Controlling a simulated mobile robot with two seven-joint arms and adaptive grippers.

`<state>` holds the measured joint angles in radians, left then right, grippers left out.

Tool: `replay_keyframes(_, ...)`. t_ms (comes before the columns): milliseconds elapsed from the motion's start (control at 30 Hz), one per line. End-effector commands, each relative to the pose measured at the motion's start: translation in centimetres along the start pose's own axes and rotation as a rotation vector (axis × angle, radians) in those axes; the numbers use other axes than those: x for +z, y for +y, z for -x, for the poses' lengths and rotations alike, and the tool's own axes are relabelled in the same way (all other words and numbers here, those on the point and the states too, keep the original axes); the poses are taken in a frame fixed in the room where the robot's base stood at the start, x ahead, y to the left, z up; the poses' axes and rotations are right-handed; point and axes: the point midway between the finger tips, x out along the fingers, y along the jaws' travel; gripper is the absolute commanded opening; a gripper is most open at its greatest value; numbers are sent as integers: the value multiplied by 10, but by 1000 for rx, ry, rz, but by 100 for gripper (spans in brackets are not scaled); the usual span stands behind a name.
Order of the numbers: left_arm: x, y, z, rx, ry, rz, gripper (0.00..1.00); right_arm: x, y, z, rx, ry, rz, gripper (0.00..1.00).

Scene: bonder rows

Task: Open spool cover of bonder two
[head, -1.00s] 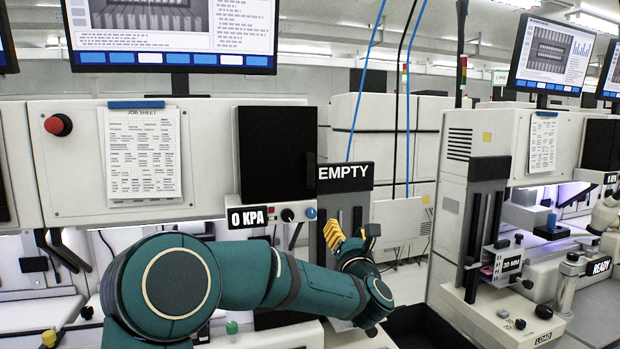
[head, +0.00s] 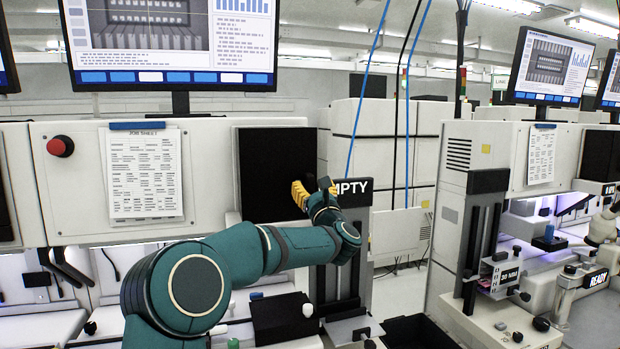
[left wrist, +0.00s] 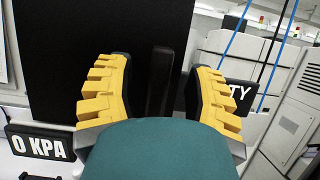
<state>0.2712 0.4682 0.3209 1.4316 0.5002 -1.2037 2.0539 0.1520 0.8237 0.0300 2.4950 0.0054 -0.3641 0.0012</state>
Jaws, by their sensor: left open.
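The black spool cover (head: 265,180) is a flat dark panel on the front of the near cream bonder, and it looks closed. It fills the middle of the left wrist view (left wrist: 80,40). A dark upright bar handle (left wrist: 160,80) stands out near its right side. My left gripper (head: 312,188) is at the cover's right edge, with its yellow fingers open. In the left wrist view the fingers (left wrist: 157,85) stand on either side of the handle, with gaps to it. Whether this bonder is number two is not marked. My right gripper is out of view.
A dark "EMPTY" sign (head: 352,192), partly hidden by my gripper, stands right of the cover. The "0 KPA" display (left wrist: 40,142) lies below left. A job sheet (head: 145,172) and red button (head: 60,147) are on the left. Another bonder (head: 470,160) stands right.

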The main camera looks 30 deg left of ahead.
Motion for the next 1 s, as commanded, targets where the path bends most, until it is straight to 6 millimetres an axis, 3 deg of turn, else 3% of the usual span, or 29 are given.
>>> replay_keyframes(200,0,0,-18,0,1,-1,53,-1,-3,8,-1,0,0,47)
replay_keyframes(533,-1,0,-20,0,1,-1,55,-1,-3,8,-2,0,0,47)
replay_keyframes(700,-1,0,-20,0,0,-1,0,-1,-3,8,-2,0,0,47)
replay_keyframes(1000,0,0,-20,0,-1,-1,0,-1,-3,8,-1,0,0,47)
